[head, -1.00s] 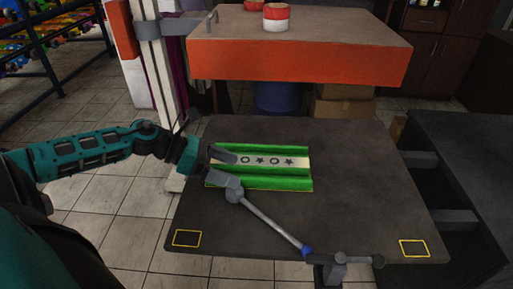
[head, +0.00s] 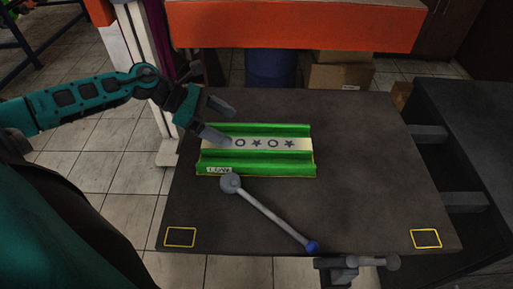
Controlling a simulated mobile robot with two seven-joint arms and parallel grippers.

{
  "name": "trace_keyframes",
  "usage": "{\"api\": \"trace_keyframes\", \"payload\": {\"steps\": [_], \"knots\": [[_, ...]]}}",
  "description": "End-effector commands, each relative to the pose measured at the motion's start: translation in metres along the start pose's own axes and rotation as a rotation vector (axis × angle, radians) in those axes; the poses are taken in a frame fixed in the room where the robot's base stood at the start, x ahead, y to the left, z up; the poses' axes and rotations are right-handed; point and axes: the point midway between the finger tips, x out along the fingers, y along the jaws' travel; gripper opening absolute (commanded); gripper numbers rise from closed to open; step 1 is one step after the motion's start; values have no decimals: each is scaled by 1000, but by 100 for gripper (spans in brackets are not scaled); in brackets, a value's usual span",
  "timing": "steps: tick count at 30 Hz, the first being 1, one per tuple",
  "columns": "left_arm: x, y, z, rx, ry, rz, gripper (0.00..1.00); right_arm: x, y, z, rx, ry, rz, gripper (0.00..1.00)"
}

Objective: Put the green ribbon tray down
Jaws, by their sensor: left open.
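The green ribbon tray (head: 270,167) lies flat on the dark table (head: 365,190). It has two green ridges and a white ribbon strip with dark circles and stars along its middle. A small white label shows at its front left. My left gripper (head: 226,122) is open at the tray's left end, its fingers apart with one over the left end of the strip. Nothing is held between the fingers. My right gripper is not in view.
A grey lever with a blue tip (head: 312,246) lies across the table in front of the tray. Yellow outlined rectangles mark the front corners (head: 180,237). An orange-fronted shelf (head: 295,25) stands behind. The table's right side is clear.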

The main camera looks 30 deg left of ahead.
Motion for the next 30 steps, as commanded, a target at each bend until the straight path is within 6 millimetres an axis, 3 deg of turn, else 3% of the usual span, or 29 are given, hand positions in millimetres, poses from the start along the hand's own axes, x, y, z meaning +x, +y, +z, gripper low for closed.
{"api": "trace_keyframes", "payload": {"steps": [6,13,21,30], "knots": [[28,0,2,1,-5,2,89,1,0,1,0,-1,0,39],[42,-2,1,-1,-3,0,89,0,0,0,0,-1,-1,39],[80,-6,-1,0,-4,1,89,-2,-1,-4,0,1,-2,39],[87,-6,-3,1,0,0,89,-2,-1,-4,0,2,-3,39]]}}
